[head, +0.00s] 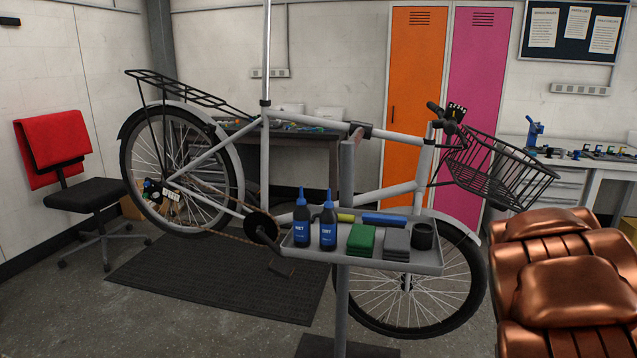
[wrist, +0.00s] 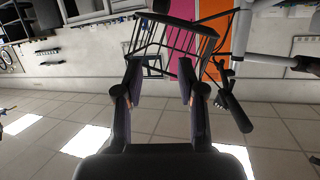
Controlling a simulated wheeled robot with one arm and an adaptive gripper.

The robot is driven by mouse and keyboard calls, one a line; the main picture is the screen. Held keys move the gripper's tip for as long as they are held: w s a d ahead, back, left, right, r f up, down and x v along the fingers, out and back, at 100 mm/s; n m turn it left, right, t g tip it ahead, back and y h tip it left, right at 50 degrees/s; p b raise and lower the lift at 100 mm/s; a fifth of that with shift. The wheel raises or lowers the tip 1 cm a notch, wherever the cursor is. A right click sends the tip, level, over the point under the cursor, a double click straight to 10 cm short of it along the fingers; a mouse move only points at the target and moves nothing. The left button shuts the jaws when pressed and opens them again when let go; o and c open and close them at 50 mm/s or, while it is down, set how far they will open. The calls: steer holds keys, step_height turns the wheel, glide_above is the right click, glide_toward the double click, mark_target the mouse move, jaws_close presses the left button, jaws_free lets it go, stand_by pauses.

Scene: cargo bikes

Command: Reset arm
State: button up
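My gripper (wrist: 160,85) shows in the wrist view with its two dark fingers apart and nothing between them. The bike's handlebar grip (wrist: 236,113) and wire basket (wrist: 172,36) are beyond the fingertips in that view, which looks upside down. In the head view my copper-coloured arm (head: 575,290) fills the lower right, and the gripper itself is not visible there. The grey bike (head: 392,190) is held on a stand, with its front basket (head: 500,172) to the left of and behind my arm.
A tray (head: 300,255) on the stand holds two dark bottles, green and grey cloths and a dark round item. A black mat (head: 210,280) lies under the bike. A black chair (head: 92,195) stands left. A workbench (head: 600,168) stands at the right, behind my arm.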

steer(key=s+a+f+n+g+y, duration=0.1)
steer(key=s+a+f+g+y, duration=0.1)
steer(key=s+a+f+g, duration=0.45)
steer(key=s+a+f+n+g+y, duration=0.1)
steer(key=s+a+f+y, duration=0.15)
steer(key=s+a, duration=0.8)
steer(key=s+a+f+n+g+y, duration=0.1)
steer(key=s+a+f+g, duration=0.3)
steer(key=s, duration=1)
steer(key=s+a+f+n+g+y, duration=0.1)
steer(key=s+a+n+g, duration=0.15)
steer(key=s, duration=0.55)
steer(key=s+a+f+n+g+y, duration=0.15)
steer(key=s+a, duration=0.25)
steer(key=s, duration=0.4)
steer(key=s+a+p+v, duration=0.1)
steer(key=s+p+v, duration=0.2)
steer(key=p+v, duration=1)
steer(key=shift+w+d+r+t+h, duration=0.25)
steer(key=shift+w+r+t+h, duration=0.25)
steer(key=shift+r, duration=0.4)
